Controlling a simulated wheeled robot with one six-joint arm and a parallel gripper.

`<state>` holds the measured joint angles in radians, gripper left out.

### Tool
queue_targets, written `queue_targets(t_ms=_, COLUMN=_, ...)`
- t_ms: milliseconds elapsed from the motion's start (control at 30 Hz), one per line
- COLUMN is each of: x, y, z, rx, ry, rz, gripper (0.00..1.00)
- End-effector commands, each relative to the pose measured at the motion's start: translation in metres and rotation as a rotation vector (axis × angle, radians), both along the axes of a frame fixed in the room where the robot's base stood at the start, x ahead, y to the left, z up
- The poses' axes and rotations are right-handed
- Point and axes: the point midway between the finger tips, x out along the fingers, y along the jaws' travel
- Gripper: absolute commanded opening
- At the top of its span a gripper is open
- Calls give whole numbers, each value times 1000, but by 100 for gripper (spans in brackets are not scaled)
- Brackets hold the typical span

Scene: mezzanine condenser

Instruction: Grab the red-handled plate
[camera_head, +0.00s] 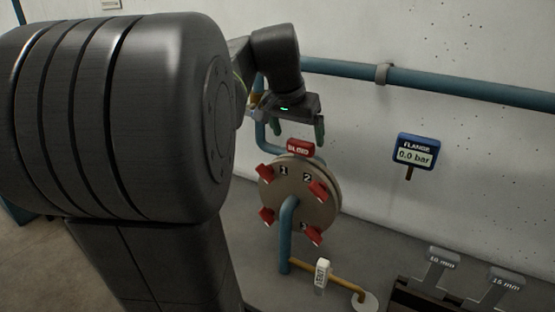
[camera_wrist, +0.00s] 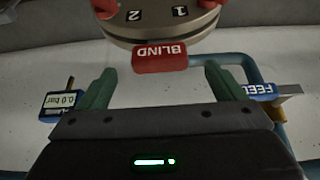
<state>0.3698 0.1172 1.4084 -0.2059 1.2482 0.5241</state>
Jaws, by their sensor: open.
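The red handle marked BLIND (camera_head: 300,147) stands at the top edge of a round tan flange (camera_head: 296,205) in the head view. The plate below the handle is mostly hidden by the flange, and I cannot tell its edge apart. My gripper (camera_head: 298,126) is just above the handle, with its green fingers pointing down, open and empty. In the wrist view the handle (camera_wrist: 160,57) lies centred ahead of the gap between the open fingers of my gripper (camera_wrist: 160,82). I see no clear contact.
Several red clamps (camera_head: 318,190) sit around the flange rim. A blue pipe (camera_head: 287,235) runs down in front. A FLANGE gauge (camera_head: 415,153) reading 0.0 bar is on the wall at right. A yellow pipe with a white VENT tag (camera_head: 322,273) is below.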

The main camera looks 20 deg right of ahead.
Motion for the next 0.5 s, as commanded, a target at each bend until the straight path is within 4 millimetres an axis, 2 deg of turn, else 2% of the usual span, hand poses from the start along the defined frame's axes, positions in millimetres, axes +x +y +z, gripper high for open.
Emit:
queue_targets(t_ms=100, x=3, y=-4, z=-12, rx=0, ry=1, rz=0, gripper=89)
queue_targets(t_ms=267, x=6, y=-8, z=-21, rx=0, ry=1, rz=0, gripper=89)
queue_targets(t_ms=500, x=17, y=-20, z=-52, rx=1, ry=2, rz=1, gripper=89)
